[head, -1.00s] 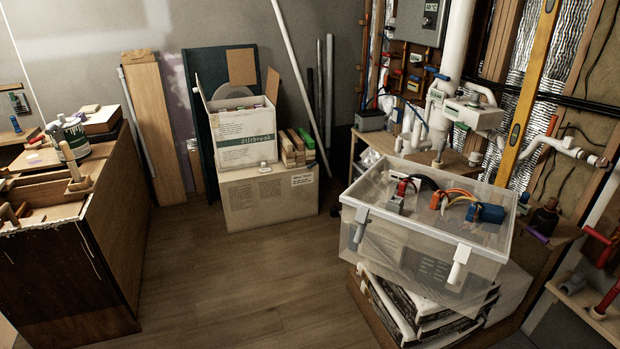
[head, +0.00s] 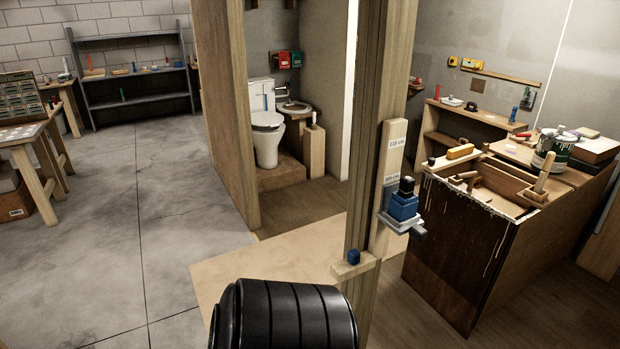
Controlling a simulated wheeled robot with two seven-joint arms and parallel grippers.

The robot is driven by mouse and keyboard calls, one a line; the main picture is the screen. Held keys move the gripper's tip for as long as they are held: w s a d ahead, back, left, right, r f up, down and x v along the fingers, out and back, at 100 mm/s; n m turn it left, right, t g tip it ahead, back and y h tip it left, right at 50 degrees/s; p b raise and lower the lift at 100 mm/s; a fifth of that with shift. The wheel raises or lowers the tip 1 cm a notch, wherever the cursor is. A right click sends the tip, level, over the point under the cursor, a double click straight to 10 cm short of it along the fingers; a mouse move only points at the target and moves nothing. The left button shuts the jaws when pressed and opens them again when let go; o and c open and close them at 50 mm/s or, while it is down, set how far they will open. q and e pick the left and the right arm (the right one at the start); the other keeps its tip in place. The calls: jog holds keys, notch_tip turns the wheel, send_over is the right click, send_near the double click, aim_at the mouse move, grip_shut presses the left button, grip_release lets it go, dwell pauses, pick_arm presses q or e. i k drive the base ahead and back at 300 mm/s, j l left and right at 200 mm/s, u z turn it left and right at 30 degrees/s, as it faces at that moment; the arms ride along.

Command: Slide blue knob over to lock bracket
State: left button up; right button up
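Higher on the post's right side, a larger blue block with a black top (head: 403,205) sits on a grey bracket (head: 401,222). A light wooden strip (head: 393,150) with printed labels stands upright behind this block. I cannot tell for sure which blue part is the task's knob, or whether the bracket is locked. Neither of my grippers is in view.
A wooden cabinet (head: 440,245) with an open top tray and a green can (head: 553,152) stands right of the post. A wooden partition (head: 229,110) and a toilet (head: 267,125) are behind it. Concrete floor (head: 140,220) is clear on the left.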

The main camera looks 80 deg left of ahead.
aim_at(354, 256)
jog(key=j+u, duration=0.15)
jog(key=u, duration=1.95)
